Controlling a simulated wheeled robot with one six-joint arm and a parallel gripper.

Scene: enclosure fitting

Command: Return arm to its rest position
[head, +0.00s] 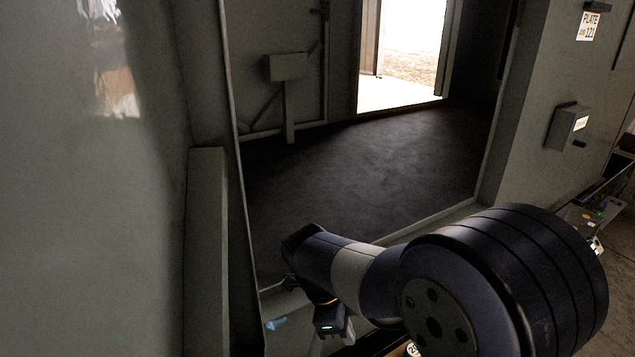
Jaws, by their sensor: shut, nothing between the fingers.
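My arm reaches in from the lower right, with a large dark round joint in front and a pale band on the link behind it. Its wrist bends down near the bottom middle. My gripper (332,328) hangs below the wrist at the bottom edge, beside a small green light. It is shut and empty; its fingertips are small and partly hidden. The arm is in front of the enclosure's doorway sill.
A grey enclosure opening shows a dark floor (380,165) and a bright doorway (402,55) beyond. A grey box on a post (286,68) stands inside. A glossy panel (90,200) fills the left. A small wall box (567,127) and a plate label (590,25) are at right.

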